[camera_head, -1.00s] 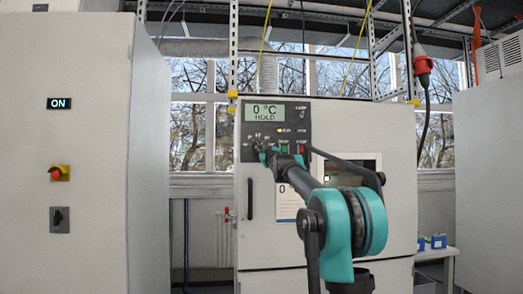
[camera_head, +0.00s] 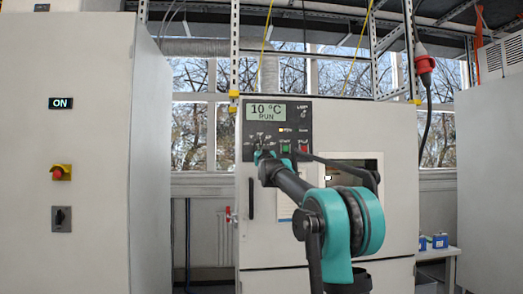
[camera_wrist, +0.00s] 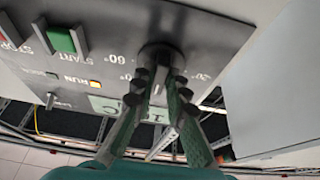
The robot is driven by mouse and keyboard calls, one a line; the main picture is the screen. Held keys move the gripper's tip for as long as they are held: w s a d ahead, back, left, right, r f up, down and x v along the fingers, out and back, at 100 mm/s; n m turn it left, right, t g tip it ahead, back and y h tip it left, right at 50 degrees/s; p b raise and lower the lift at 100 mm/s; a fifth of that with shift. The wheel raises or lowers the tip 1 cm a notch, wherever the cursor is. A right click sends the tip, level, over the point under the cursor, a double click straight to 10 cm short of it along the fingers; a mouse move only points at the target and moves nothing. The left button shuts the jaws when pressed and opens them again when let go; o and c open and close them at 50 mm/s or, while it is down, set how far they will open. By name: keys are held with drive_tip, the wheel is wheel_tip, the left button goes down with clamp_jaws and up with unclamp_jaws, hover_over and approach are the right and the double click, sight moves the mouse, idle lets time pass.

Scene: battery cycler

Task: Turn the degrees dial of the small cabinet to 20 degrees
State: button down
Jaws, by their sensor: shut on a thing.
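The small cabinet (camera_head: 400,135) stands in the middle of the head view. My gripper (camera_wrist: 160,76) is shut on the dial, one finger on each side. Its pointer position cannot be made out. In the head view my gripper (camera_head: 262,157) is at the lower left of the panel and hides the dial.
A green START button (camera_wrist: 62,40) and a red STOP button (camera_wrist: 10,28) are beside the dial; a yellow light (camera_wrist: 96,85) is lit by RUN. A large cabinet (camera_head: 95,120) marked ON stands left, another (camera_head: 490,150) right. A black door handle (camera_head: 251,199) is below the panel.

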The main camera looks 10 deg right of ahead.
idle(0.3)
drive_tip(key=c, duration=1.5)
unclamp_jaws()
drive_tip(key=shift+c, duration=0.2)
drive_tip(key=v, duration=1.2)
drive_tip(key=s+f+g, duration=0.3)
drive_tip(key=s+f, duration=0.2)
drive_tip(key=f, duration=0.8)
drive_tip(key=s+d+f+g, duration=0.1)
drive_tip(key=s+f+g, duration=0.35)
drive_tip(key=f, duration=0.85)
drive_tip(key=s+f+g, duration=0.2)
drive_tip(key=s+f, duration=0.3)
drive_tip(key=f, duration=0.8)
drive_tip(key=s+d+f+g, duration=0.3)
drive_tip(key=s+f+g, duration=0.5)
drive_tip(key=s+f, duration=1.7)
drive_tip(key=s, duration=0.4)
drive_tip(key=shift+s+f+g, duration=0.25)
drive_tip(key=shift+s+g, duration=0.1)
